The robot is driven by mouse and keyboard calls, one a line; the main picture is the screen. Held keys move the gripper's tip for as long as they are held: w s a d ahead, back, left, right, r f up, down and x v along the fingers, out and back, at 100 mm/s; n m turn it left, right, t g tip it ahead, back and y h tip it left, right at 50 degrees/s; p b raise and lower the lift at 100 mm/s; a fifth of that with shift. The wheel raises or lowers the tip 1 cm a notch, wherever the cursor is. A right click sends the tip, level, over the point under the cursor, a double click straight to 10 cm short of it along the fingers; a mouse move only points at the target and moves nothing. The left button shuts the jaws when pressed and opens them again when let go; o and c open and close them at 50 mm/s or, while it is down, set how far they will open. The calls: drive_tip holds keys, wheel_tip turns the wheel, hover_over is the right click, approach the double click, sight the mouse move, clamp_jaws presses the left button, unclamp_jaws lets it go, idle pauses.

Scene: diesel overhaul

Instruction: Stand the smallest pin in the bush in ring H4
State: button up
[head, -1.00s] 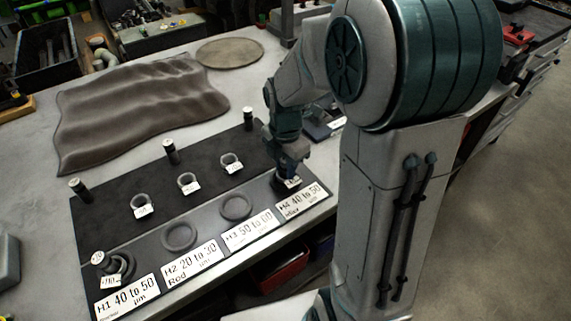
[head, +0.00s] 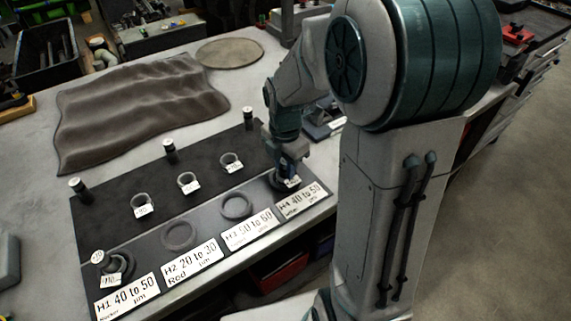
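My gripper (head: 288,172) points down over ring H4 (head: 276,186) at the right end of the black mat. Its fingers hide most of that ring, and a white tag (head: 292,182) shows beside them. I cannot tell whether the fingers are open or hold anything. Three dark pins with pale tops stand at the mat's back edge: left (head: 79,189), middle (head: 170,151) and right (head: 248,118). Their sizes are hard to compare. The bush inside H4 is not clearly visible. The H4 label (head: 302,200) lies in front.
Ring H1 (head: 128,272) holds a tagged bush and a pale-topped pin (head: 97,256). Rings H2 (head: 179,236) and H3 (head: 237,206) look empty. Three tagged bushes (head: 142,200) (head: 187,180) (head: 230,160) lie mid-mat. A brown cloth (head: 140,110) and round disc (head: 230,51) lie behind.

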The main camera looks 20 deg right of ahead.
drive_tip(key=shift+o, duration=0.4)
drive_tip(key=shift+s+f, duration=0.25)
drive_tip(key=shift+f, duration=0.3)
wheel_tip(320, 180, up, 15)
drive_tip(key=shift+w+p, duration=0.15)
drive_tip(key=shift+p, duration=0.15)
drive_tip(key=shift+f, duration=0.15)
drive_tip(key=s+f+m+t, duration=0.2)
drive_tip(key=s+f+m, duration=0.2)
drive_tip(key=s+m, duration=0.9)
drive_tip(key=shift+s+f+m+t, duration=0.2)
drive_tip(key=shift+s+m+t, duration=0.2)
drive_tip(key=shift+m, duration=4.8)
